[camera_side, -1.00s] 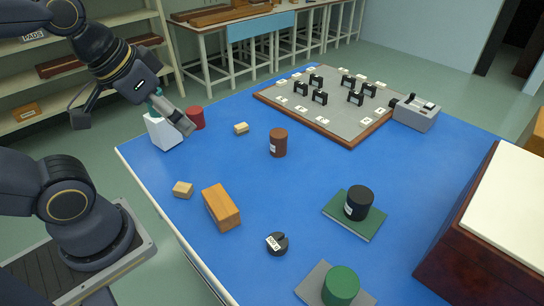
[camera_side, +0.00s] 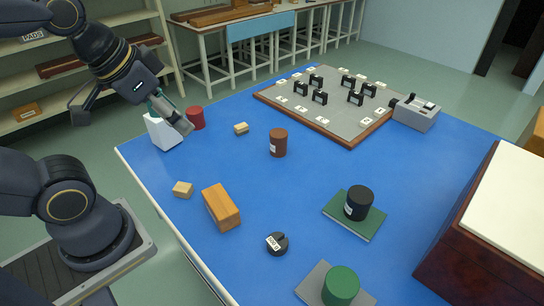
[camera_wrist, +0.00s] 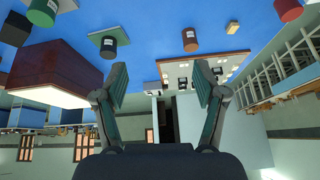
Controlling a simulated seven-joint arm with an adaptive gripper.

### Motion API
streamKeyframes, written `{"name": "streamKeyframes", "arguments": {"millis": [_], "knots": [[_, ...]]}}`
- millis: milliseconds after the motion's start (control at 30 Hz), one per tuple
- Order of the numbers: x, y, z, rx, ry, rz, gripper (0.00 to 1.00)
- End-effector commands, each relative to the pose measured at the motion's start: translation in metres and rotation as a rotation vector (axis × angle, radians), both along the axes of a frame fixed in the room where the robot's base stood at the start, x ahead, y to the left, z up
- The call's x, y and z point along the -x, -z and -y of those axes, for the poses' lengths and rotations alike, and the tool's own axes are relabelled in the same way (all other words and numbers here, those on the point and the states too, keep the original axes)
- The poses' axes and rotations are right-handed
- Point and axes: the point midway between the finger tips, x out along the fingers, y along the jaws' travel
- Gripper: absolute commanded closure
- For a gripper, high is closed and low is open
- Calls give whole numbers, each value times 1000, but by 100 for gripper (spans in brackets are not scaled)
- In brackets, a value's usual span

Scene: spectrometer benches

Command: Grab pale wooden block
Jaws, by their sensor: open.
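Two small pale wooden blocks lie on the blue table in the side view. One pale block (camera_side: 183,189) is near the left edge, beside a larger orange-brown wooden block (camera_side: 221,206). The other pale block (camera_side: 241,128) is farther back, between a red cylinder (camera_side: 196,118) and a brown cylinder (camera_side: 278,142). It also shows in the wrist view (camera_wrist: 232,29). My gripper (camera_side: 134,121) is open and empty, raised over the table's left edge, apart from both blocks. Its spread fingers (camera_wrist: 158,78) frame the far room in the wrist view.
A white object (camera_side: 163,132) stands behind one finger at the table's left edge. A black disc (camera_side: 277,243), a black cylinder (camera_side: 358,202) on a green mat and a green cylinder (camera_side: 341,286) stand nearer. An optics board (camera_side: 340,127) is at the back. The table's middle is mostly clear.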

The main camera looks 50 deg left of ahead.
Motion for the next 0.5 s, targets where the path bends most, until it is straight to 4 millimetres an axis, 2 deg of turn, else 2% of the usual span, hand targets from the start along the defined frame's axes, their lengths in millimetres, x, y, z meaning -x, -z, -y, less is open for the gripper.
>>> {"name": "streamKeyframes", "arguments": {"millis": [133,267,367,500], "knots": [[-12,-7,1,-166,240,36,29],[-33,2,-8,-371,473,-25,29],[-51,20,-26,-504,646,-129,29],[-69,59,-60,-577,867,-296,29]]}}
